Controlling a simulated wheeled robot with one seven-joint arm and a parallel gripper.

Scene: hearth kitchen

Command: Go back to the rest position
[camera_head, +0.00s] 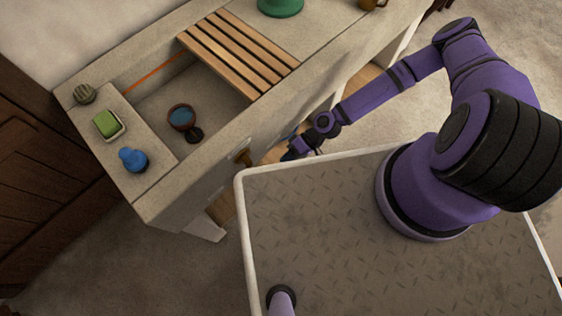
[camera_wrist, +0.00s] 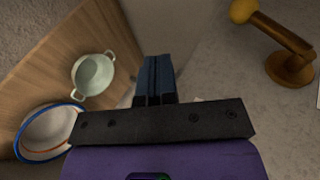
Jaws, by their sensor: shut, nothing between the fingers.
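My gripper (camera_head: 291,154) is beside the front face of the stone sink unit (camera_head: 205,170), low and just past the edge of my own flat deck. In the wrist view its two dark fingers (camera_wrist: 153,75) are together with nothing between them. My purple arm stretches out from its base on the deck toward the sink unit. The fingertips look small and dark in the head view, and I cannot tell how far they are from the stone.
A pale green pot (camera_wrist: 93,74) and a rimmed white bowl (camera_wrist: 48,132) sit on a wooden shelf (camera_wrist: 75,45). A slatted wooden rack (camera_head: 238,54) spans the basin.

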